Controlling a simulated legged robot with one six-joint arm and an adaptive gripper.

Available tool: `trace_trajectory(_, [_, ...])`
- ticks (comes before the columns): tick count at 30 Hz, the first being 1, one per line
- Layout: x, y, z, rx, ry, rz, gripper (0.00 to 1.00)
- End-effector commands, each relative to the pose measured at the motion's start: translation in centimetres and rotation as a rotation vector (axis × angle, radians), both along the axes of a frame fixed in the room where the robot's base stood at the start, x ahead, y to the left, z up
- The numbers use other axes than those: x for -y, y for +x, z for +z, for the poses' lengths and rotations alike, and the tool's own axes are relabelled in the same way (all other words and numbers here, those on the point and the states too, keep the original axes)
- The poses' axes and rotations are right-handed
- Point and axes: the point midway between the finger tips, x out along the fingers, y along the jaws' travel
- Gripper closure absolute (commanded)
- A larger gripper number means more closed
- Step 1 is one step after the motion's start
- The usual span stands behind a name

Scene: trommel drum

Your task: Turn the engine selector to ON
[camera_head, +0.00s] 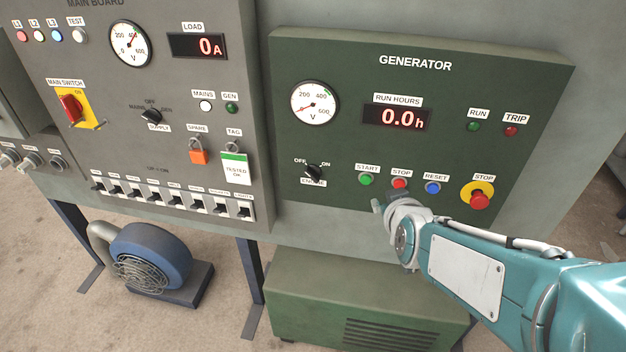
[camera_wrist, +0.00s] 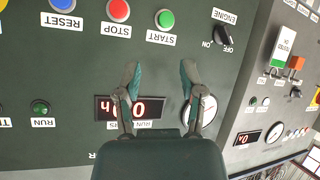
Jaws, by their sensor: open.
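The engine selector (camera_head: 314,171) is a small black knob low on the left of the green generator panel (camera_head: 440,92), with OFF at its upper left and ON at its upper right. Its pointer appears turned toward OFF. In the wrist view, which is upside down, the selector (camera_wrist: 222,37) shows at the upper right. My gripper (camera_wrist: 159,76) is open and empty, its two fingers apart in front of the panel. In the head view my gripper (camera_head: 382,208) is below and to the right of the selector, its fingers partly hidden by the wrist.
Green START (camera_head: 366,179), red STOP (camera_head: 400,183) and blue RESET (camera_head: 433,187) buttons sit right of the selector. A red emergency stop (camera_head: 479,201) on yellow is farther right. The main board (camera_head: 200,75) with its switches stands at the left.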

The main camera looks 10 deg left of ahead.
Motion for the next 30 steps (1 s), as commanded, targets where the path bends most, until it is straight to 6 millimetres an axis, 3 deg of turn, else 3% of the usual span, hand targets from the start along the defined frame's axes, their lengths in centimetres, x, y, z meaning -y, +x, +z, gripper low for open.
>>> trace_trajectory(6, [-4.7, 3.8, -2.9, 0.215, -0.07, 0.073, 0.49])
trace_trajectory(12, [-8.5, 5.3, -5.5, 0.424, -0.154, 0.108, 0.49])
trace_trajectory(21, [-13.0, 3.7, -9.6, 0.745, -0.31, 0.128, 0.49])
trace_trajectory(30, [-14.3, 1.9, -10.9, 0.899, -0.382, 0.12, 0.49])
